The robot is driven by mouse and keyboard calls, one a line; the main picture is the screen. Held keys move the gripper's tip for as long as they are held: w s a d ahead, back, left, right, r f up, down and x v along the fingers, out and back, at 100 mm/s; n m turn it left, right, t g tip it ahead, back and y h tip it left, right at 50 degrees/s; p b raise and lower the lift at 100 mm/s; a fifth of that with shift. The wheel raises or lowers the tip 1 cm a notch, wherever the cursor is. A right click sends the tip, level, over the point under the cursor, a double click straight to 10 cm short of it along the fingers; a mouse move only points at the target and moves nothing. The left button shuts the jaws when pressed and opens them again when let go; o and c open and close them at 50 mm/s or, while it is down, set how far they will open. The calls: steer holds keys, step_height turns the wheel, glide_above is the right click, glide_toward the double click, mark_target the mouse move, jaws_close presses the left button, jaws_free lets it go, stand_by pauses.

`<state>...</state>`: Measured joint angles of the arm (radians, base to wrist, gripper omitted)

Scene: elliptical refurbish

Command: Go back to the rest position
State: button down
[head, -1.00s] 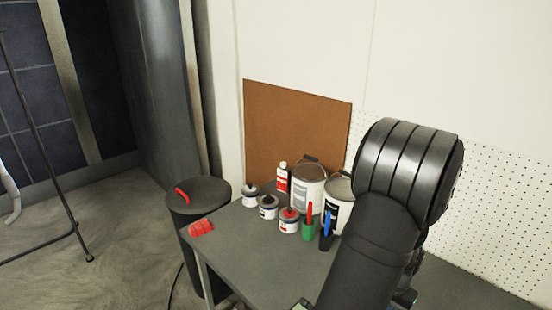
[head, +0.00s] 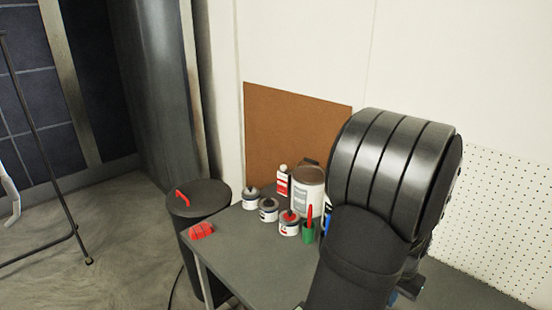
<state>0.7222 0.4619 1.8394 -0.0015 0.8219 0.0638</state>
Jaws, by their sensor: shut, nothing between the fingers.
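My gripper is not in view. My black arm fills the lower right of the head view, with its thick rounded joint raised in front of the wall. A small dark part of the arm shows beside it, low on the right. The arm hides part of the workbench (head: 262,272) and some of the things on it.
On the bench are several small cans (head: 268,209), a white-and-red bottle (head: 282,181), a large paint can (head: 309,186), a green cup (head: 308,232) and a red item (head: 201,230). A black bin (head: 197,200) stands left of the bench. A pegboard (head: 500,215) is behind.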

step_height(320, 180, up, 9)
steer(key=a, duration=0.1)
steer(key=shift+s+r, duration=0.15)
steer(key=shift+s, duration=0.3)
steer(key=shift+a, duration=0.1)
steer(key=c, duration=2)
jaws_free()
steer(key=o, duration=1.4)
steer(key=s+d+r, duration=0.2)
steer(key=d, duration=0.1)
steer(key=s+d+r, duration=0.1)
steer(key=d, duration=0.1)
steer(key=shift+s+r, duration=0.15)
steer(key=shift+s, duration=0.15)
steer(key=o, duration=0.4)
steer(key=shift+s+d, duration=0.1)
steer(key=shift+s, duration=0.1)
steer(key=shift+o, duration=1)
step_height(320, 180, down, 10)
steer(key=shift+r, duration=0.2)
steer(key=shift+r, duration=0.1)
step_height(320, 180, up, 10)
